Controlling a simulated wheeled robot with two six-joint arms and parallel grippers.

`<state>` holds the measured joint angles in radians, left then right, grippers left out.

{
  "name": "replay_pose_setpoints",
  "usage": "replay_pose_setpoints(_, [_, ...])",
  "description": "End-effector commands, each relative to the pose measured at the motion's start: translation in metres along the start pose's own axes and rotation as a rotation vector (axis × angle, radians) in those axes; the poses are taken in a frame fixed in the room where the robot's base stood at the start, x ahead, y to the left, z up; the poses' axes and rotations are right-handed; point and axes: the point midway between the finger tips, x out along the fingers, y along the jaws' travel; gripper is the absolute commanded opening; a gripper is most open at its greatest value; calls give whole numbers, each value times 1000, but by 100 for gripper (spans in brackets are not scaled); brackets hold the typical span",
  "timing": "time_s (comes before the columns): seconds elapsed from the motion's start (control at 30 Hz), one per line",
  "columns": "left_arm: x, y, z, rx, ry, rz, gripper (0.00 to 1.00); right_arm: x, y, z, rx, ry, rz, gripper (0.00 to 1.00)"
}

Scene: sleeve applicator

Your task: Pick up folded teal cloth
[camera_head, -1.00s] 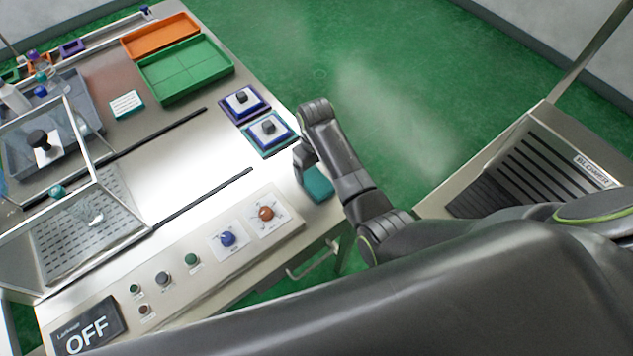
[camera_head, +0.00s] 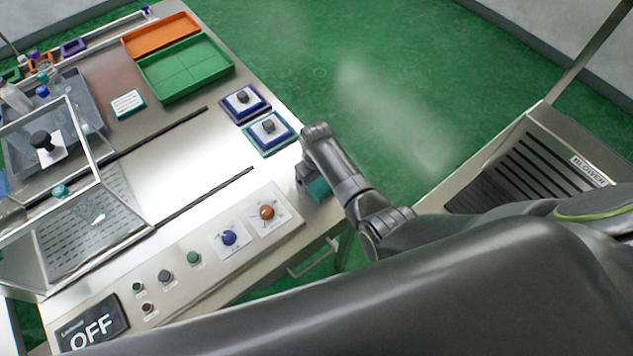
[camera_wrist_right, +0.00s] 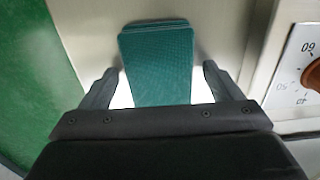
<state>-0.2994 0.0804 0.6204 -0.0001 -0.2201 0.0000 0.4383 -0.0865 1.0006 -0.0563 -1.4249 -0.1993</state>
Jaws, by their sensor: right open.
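The folded teal cloth (camera_wrist_right: 158,62) lies on the pale table top near its edge. In the right wrist view it reaches between the two fingers of my right gripper (camera_wrist_right: 158,82), which are open with a finger on each side of it. In the head view the cloth (camera_head: 319,189) is mostly hidden under my right gripper (camera_head: 304,186), at the table's right edge. I cannot tell from these views whether the fingers touch the cloth. My left gripper does not show.
A control panel with a red-brown knob (camera_head: 267,212) and a blue knob (camera_head: 229,237) is close to the cloth. Two framed pads with dark knobs (camera_head: 268,127) stand behind it. Green (camera_head: 186,70) and orange (camera_head: 160,36) trays lie farther back. A blower unit (camera_head: 540,165) stands at right.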

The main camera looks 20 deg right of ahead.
Motion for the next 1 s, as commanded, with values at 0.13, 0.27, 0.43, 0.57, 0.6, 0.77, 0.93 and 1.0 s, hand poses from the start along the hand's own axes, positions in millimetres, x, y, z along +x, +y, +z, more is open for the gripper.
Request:
replay_pose_setpoints(0.13, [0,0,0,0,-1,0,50,0,0,0,0,0,0,74])
replay_pose_setpoints(0.27, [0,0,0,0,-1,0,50,0,0,0,0,0,0,57])
replay_pose_setpoints(0.43, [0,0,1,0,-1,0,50,0,0,0,0,0,1,37])
replay_pose_setpoints(0.57, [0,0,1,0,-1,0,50,0,0,0,0,0,1,37])
replay_pose_setpoints(0.6, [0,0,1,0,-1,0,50,0,0,0,0,0,0,37])
replay_pose_setpoints(0.77, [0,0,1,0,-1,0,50,-4,0,0,0,1,1,37])
replay_pose_setpoints(0.93, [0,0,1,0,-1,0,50,-16,0,0,0,2,1,37])
replay_pose_setpoints(1.0, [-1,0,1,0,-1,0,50,-25,0,0,1,3,1,37])
